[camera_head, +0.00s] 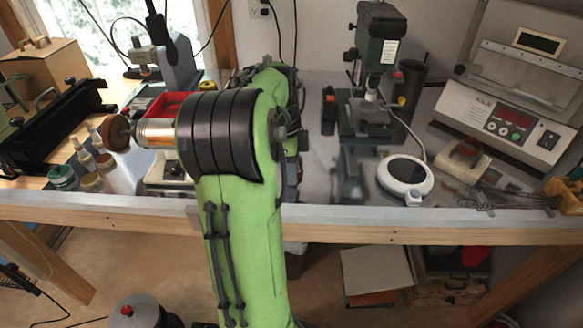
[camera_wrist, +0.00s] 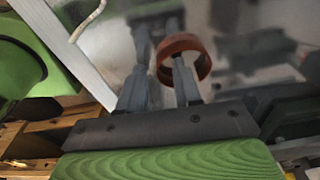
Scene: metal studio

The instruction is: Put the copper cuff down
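The copper cuff (camera_wrist: 204,62), a short reddish-brown ring, shows in the wrist view at the tips of my gripper (camera_wrist: 161,60). The right finger reaches into the ring's opening, and the left finger is outside it. The cuff's left wall lies between the two fingers. A gap shows between the fingers, and I cannot tell whether they press on the wall. I also cannot tell whether the cuff touches the surface behind it.
The shiny bench (camera_head: 310,185) has clear patches near its front edge.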

